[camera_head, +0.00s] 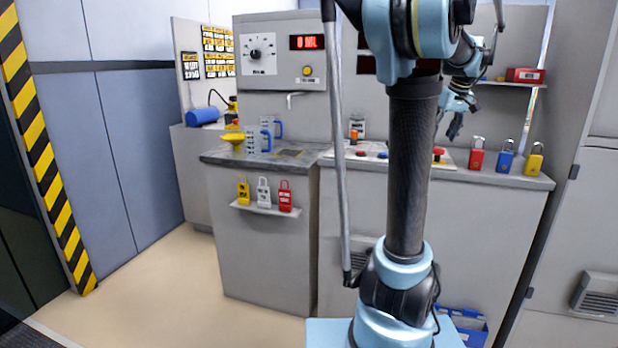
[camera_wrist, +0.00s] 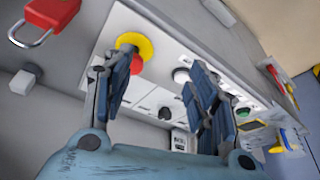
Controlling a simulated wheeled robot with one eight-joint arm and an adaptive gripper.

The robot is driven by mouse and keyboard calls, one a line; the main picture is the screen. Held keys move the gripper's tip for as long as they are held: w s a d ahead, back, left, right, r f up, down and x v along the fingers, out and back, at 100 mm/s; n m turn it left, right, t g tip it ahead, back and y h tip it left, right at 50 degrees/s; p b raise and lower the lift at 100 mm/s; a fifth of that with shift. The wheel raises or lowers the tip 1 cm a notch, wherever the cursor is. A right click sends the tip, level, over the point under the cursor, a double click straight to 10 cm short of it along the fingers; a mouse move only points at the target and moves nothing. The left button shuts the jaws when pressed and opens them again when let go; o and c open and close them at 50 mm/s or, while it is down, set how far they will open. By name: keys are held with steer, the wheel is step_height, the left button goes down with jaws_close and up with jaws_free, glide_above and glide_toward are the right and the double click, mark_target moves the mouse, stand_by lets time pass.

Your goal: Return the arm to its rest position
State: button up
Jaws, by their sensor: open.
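My gripper (camera_wrist: 163,110) is open in the wrist view, with its two dark blue finger pads apart and nothing between them. In the head view my gripper (camera_head: 454,128) hangs in the air above the counter, partly behind my own arm, and looks empty. My arm stands bent upright in front of the counter and hides part of the panel (camera_head: 372,151).
Red, blue and yellow padlocks (camera_head: 506,157) stand on the counter's right end. A red box (camera_head: 524,75) sits on a shelf above. The floor at left (camera_head: 160,290) is clear.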

steer(key=s+a+f+g, duration=0.1)
steer(key=s+a+f, duration=0.55)
steer(key=a, duration=0.25)
steer(key=s+a+f, duration=0.5)
steer(key=s+a, duration=0.2)
steer(key=a, duration=0.2)
steer(key=s+a+f, duration=0.3)
steer(key=s+f, duration=0.4)
steer(key=f, duration=0.1)
steer(key=s+a+f+g, duration=0.1)
steer(key=s+a+f, duration=0.3)
steer(key=s+f, duration=0.2)
step_height(320, 180, down, 2)
steer(key=shift+s+f+m+h, duration=0.15)
steer(key=shift+s+m+h, duration=0.15)
steer(key=shift+s+m, duration=0.1)
steer(key=shift+w+f, duration=0.2)
steer(key=shift+w, duration=0.25)
